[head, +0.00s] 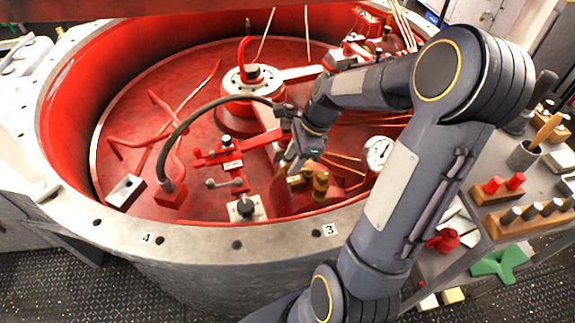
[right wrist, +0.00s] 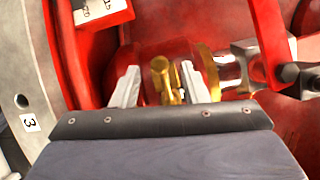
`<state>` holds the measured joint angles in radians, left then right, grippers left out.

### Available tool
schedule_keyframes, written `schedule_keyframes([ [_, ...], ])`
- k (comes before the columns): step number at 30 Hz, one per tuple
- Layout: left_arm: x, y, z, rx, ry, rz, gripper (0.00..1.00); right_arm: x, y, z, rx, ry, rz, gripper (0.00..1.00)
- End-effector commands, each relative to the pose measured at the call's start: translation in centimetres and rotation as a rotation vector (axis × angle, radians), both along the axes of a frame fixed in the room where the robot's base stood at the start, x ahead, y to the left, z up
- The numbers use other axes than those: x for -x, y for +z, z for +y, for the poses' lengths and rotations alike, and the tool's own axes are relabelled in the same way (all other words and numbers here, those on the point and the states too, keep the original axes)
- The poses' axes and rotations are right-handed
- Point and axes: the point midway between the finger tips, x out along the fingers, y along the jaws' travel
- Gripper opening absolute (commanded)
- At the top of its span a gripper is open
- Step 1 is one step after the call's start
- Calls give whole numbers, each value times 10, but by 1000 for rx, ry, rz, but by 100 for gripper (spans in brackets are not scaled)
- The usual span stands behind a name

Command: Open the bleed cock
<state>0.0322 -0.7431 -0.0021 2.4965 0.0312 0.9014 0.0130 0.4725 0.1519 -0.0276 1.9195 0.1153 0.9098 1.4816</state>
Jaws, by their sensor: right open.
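In the right wrist view the brass lever (right wrist: 164,78) stands between the two pale fingers of my right gripper (right wrist: 168,74). The fingers are open, with a visible gap on each side of the lever. In the head view my right gripper (head: 298,152) reaches down just above and left of the brass parts, and the forearm hides some of the area. My left gripper is not in view.
A black hose (head: 176,140) arches left of the gripper. A pressure gauge (head: 379,152) stands right of the brass parts. A square-based valve (head: 244,208) is near the front rim (head: 200,240). A red bar (right wrist: 268,40) runs close by.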

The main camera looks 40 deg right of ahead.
Motion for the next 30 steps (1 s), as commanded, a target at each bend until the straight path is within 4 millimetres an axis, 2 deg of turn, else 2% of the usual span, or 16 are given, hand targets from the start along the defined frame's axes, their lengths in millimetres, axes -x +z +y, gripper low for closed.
schedule_keyframes([
  [1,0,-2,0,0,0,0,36,-1,-9,3,-2,1,4,41],
  [6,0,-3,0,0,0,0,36,-5,-24,9,0,1,0,41],
  [16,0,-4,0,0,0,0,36,-6,-28,11,1,2,-2,41],
  [25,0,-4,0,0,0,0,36,-6,-27,10,1,2,-2,3],
  [26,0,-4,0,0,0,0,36,-6,-27,10,1,2,-2,0],
  [30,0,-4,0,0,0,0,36,-5,-27,10,1,2,-2,0],
])
